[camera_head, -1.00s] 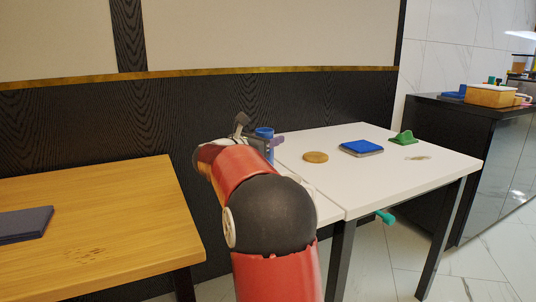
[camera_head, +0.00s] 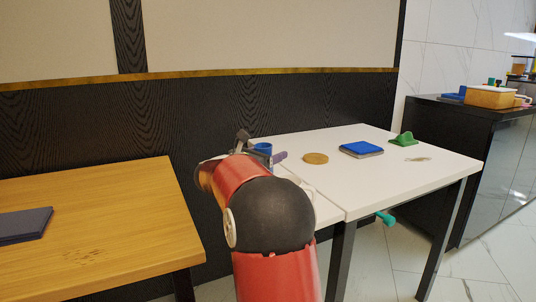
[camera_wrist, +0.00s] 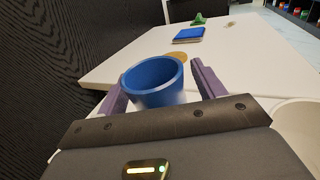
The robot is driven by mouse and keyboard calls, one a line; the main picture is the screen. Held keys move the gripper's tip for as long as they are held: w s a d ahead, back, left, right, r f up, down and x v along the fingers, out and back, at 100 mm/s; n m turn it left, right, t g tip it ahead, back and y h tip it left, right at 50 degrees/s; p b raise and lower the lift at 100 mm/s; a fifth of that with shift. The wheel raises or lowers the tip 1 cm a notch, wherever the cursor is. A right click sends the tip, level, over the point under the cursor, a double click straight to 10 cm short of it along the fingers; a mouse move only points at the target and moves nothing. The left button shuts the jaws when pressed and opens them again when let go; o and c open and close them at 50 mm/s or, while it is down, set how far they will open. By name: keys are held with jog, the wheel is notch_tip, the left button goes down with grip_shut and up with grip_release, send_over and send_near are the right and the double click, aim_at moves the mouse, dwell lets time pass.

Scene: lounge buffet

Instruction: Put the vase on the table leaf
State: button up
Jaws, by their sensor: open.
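The blue vase (camera_head: 263,147) is a round, open-topped vessel; its rim and inner wall show in the wrist view (camera_wrist: 153,76). It stands between the two purple fingers of my gripper (camera_wrist: 162,88). The fingers are apart, with a visible gap between the vase and the right finger. In the head view my gripper (camera_head: 265,154) is at the far left end of the white table, partly behind my arm. The table leaf (camera_head: 327,211) is the white section left of the seam. The vase's base is hidden, so I cannot tell whether it touches the leaf.
On the white table (camera_head: 417,176) lie a round wooden coaster (camera_head: 315,158), a blue-topped square stack (camera_head: 361,149) and a green object (camera_head: 403,139). A teal handle (camera_head: 385,218) sticks out below the edge. A wooden table (camera_head: 120,220) is at left, with a dark wall behind.

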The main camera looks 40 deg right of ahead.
jog(key=a, duration=0.4)
jog(key=s+a+b, duration=0.1)
jog(key=a, duration=0.3)
jog(key=s+a, duration=0.1)
jog(key=a, duration=0.3)
jog(key=shift+b, duration=0.4)
